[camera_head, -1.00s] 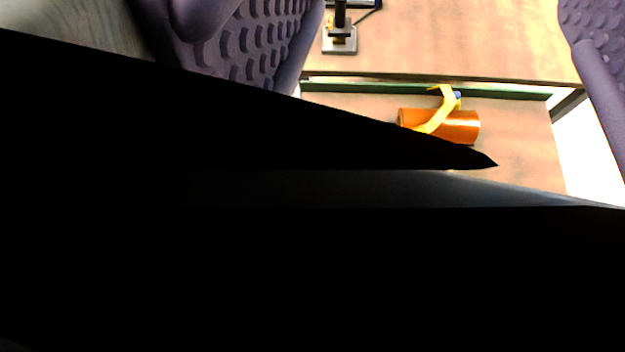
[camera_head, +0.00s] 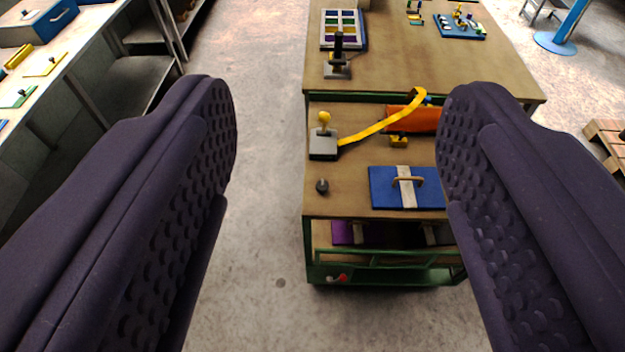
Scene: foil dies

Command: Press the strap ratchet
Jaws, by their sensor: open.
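My gripper (camera_head: 345,95) is open and empty, its two dark purple padded fingers wide apart at the left and right. Between them, farther off and lower, a yellow strap (camera_head: 375,128) runs over an orange roll (camera_head: 412,119) on a brown bench shelf. The strap's left end reaches a grey box with a yellow knob on top (camera_head: 323,140), which looks like the strap ratchet. It stands upright near the shelf's left edge, apart from my fingers. The right finger hides the roll's right end.
On the same shelf are a small yellow block (camera_head: 399,141), a dark knob (camera_head: 322,186) and a blue plate with a handle (camera_head: 380,187). A higher brown top (camera_head: 420,65) behind holds a black-posted device (camera_head: 337,68). Clear floor (camera_head: 260,200) lies left of the bench.

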